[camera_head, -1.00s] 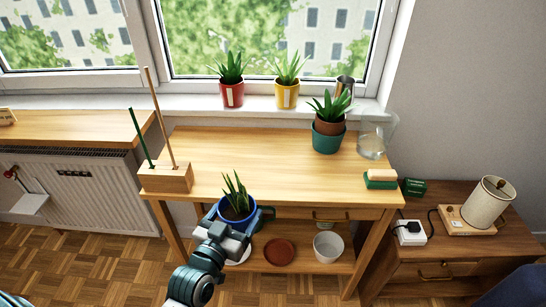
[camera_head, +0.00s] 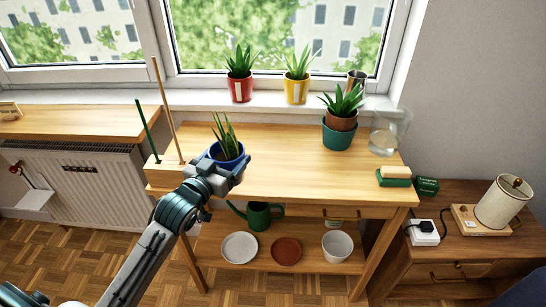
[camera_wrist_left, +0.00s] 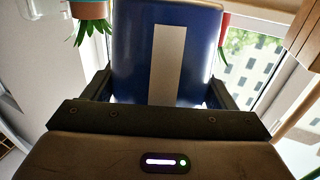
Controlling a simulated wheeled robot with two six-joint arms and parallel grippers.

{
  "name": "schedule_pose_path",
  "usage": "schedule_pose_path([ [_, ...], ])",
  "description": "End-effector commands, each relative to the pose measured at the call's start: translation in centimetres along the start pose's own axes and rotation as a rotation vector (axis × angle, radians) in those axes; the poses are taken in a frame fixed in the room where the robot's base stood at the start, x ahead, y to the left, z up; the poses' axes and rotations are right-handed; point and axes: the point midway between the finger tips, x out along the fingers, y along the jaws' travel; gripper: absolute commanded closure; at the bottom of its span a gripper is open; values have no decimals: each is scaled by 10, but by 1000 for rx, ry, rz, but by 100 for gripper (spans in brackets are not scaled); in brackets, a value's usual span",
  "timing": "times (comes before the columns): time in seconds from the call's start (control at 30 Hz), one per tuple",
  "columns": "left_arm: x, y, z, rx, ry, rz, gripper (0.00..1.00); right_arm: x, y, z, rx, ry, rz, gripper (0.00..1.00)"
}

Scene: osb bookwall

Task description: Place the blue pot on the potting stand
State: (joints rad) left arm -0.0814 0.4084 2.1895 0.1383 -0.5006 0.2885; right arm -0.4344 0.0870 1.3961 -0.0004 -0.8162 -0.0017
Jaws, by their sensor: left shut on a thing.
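The blue pot (camera_head: 213,157) holds a spiky green plant and stands about upright over the left front part of the potting stand's wooden top (camera_head: 279,170). My left gripper (camera_head: 232,168) is shut on the pot from the front. I cannot tell whether the pot's base touches the top, because the gripper hides it. In the left wrist view the blue pot (camera_wrist_left: 135,50), with a pale label, sits between the fingers of my left gripper (camera_wrist_left: 155,95). My right gripper is not in view.
A wooden block with two sticks (camera_head: 160,177) is left of the blue pot. A teal pot (camera_head: 339,138), glass jug (camera_head: 383,140) and sponge (camera_head: 396,172) are on the right. The middle top is clear. A green watering can (camera_head: 260,215) and dishes are on the lower shelf.

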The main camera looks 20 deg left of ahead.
Motion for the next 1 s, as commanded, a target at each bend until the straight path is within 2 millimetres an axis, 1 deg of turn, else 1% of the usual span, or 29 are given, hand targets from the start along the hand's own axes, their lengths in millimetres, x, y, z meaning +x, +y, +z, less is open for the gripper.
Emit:
schedule_pose_path([
  [0.03, 7, 6, -1, -9, 4, -1, 57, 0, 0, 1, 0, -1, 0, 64],
  [0.33, 51, 38, 4, -7, 3, 1, 57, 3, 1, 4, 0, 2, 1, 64],
  [0.5, 79, 60, 7, -7, 2, 3, 57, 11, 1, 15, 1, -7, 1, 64],
  [0.6, 92, 69, 9, -3, 3, 2, 57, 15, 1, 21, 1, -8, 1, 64],
  [0.77, 100, 75, 12, 1, 2, 2, 57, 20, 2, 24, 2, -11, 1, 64],
  [0.9, 100, 75, 32, 1, -3, 1, 57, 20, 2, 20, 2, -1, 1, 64],
  [1.0, 100, 75, 42, 0, -1, 2, 57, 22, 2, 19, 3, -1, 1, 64],
])
